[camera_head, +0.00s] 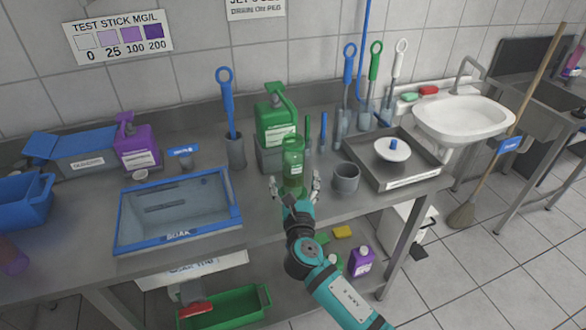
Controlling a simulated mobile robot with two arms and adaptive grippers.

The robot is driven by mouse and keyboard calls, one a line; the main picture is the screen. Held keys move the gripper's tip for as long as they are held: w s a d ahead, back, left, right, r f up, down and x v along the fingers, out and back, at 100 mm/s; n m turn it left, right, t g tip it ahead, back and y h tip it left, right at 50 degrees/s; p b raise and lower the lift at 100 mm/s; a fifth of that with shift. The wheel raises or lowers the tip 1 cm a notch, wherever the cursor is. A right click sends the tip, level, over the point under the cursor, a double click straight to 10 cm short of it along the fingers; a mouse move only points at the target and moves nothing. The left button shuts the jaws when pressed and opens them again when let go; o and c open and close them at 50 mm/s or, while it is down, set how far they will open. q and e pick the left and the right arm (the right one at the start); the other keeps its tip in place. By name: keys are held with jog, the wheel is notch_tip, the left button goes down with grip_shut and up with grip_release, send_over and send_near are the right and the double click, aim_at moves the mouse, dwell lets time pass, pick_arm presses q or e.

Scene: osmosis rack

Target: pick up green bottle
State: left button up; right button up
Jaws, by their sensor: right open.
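A translucent green bottle (292,160) stands upright on the steel counter, in front of a grey holder. My right gripper (294,186) is open, reaching in from the front, with one finger on each side of the bottle's lower part. I cannot tell whether the fingers touch it. A larger green pump bottle (276,120) stands behind it, in the grey holder (270,155). My left gripper is not in view.
A blue-rimmed soak tray (228,215) lies to the left, and a purple pump bottle (136,146) behind it. A grey cup (346,178) and a steel tray (430,172) stand to the right. Several brushes stand upright behind.

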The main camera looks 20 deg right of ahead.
aim_at(294, 174)
jog(key=shift+p+x, duration=0.3)
jog(key=shift+x, duration=2.75)
jog(key=shift+d, duration=0.1)
jog(key=c, duration=1.2)
